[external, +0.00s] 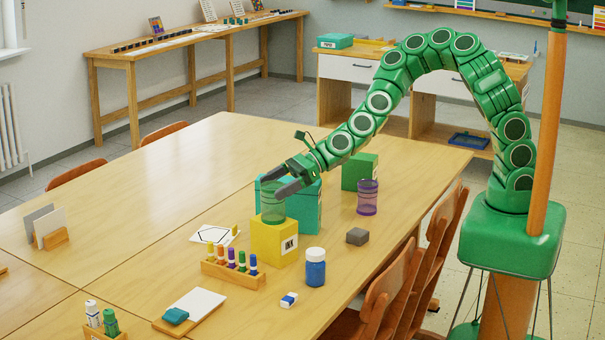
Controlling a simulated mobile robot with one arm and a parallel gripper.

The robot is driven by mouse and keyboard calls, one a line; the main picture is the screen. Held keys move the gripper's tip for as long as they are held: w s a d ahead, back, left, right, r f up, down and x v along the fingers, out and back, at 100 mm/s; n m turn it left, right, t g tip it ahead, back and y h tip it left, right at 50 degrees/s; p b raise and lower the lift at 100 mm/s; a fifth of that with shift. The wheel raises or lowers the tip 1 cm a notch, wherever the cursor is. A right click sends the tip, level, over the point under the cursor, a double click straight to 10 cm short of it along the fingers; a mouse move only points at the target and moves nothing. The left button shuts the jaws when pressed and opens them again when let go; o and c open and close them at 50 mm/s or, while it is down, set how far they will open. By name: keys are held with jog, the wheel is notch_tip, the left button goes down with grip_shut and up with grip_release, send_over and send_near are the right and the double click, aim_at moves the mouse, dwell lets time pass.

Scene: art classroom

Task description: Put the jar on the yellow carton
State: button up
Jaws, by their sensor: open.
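A clear green jar (272,207) stands upright on top of the yellow carton (272,242), toward the carton's upper face near its middle. The carton has a white label on its right side. My gripper (276,182) is at the jar's upper part, with its two dark fingers apart near the rim. The fingers hide part of the rim. I cannot tell whether either finger touches the jar.
A teal carton (307,208) stands right behind the yellow one, with a green carton (360,171) farther back. A purple jar (367,198), grey block (357,236), blue bottle (315,268) and marker rack (233,271) stand nearby. The table's left part is largely clear.

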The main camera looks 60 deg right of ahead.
jog(key=shift+v, duration=2.05)
